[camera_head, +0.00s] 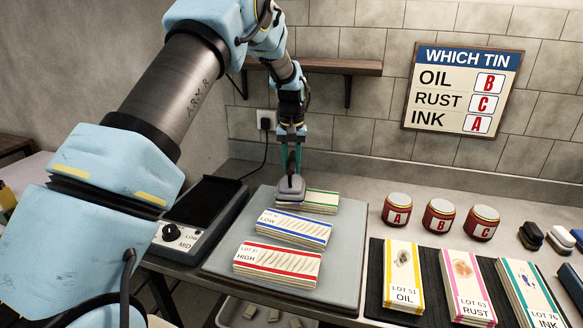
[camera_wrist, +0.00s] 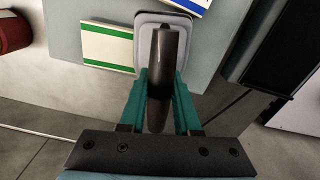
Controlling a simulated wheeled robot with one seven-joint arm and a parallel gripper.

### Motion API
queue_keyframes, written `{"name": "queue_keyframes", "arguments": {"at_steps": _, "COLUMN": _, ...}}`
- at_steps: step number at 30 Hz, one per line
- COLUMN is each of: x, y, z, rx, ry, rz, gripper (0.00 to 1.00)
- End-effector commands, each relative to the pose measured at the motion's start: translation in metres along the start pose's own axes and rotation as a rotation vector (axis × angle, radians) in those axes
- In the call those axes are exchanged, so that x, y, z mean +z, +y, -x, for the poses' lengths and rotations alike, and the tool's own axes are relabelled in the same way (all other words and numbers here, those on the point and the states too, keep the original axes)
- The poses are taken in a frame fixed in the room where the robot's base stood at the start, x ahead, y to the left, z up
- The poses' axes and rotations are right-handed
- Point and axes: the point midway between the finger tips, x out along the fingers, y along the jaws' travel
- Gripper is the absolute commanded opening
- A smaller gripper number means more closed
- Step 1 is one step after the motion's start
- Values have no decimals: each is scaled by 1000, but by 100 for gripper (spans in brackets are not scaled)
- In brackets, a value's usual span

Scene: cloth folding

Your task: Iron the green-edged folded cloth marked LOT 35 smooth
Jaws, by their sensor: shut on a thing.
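The green-edged folded cloth (camera_head: 322,202) lies at the back of the grey board; its lot mark is not readable. It also shows in the wrist view (camera_wrist: 108,47), left of the iron. My gripper (camera_head: 291,170) points down, shut on the dark handle of a small grey iron (camera_head: 290,187). The wrist view shows my teal fingers (camera_wrist: 163,78) on both sides of the handle and the iron's pale rim (camera_wrist: 143,28) around it. The iron is at the cloth's left end in the head view and hides part of it. Whether it touches the cloth is unclear.
On the board (camera_head: 215,258) lie a blue-edged LOW cloth (camera_head: 294,228) and a red-edged HIGH cloth (camera_head: 278,262). A dark-topped unit with a dial (camera_head: 169,232) stands left. Tins A (camera_head: 397,210), B (camera_head: 441,216) and C (camera_head: 482,222) and stained cloths stand right. A shelf (camera_head: 325,66) is behind.

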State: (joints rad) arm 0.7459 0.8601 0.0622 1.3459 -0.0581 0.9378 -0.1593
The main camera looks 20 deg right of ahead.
Motion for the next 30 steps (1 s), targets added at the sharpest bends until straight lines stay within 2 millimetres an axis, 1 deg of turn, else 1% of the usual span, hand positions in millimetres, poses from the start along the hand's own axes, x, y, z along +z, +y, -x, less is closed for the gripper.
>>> {"name": "queue_keyframes", "arguments": {"at_steps": 1, "x": -1, "y": 0, "z": 10, "rx": 1, "ry": 5, "rz": 0, "gripper": 0}}
{"name": "queue_keyframes", "arguments": {"at_steps": 13, "x": -2, "y": 0, "z": 40, "rx": 1, "ry": 6, "rz": 0, "gripper": 0}}
{"name": "queue_keyframes", "arguments": {"at_steps": 17, "x": -1, "y": 0, "z": 44, "rx": 1, "ry": 4, "rz": 0, "gripper": 0}}
{"name": "queue_keyframes", "arguments": {"at_steps": 26, "x": -1, "y": 0, "z": 45, "rx": 1, "ry": 4, "rz": 0, "gripper": 0}}
{"name": "queue_keyframes", "arguments": {"at_steps": 30, "x": -2, "y": 0, "z": 50, "rx": 2, "ry": 6, "rz": 0, "gripper": 0}}
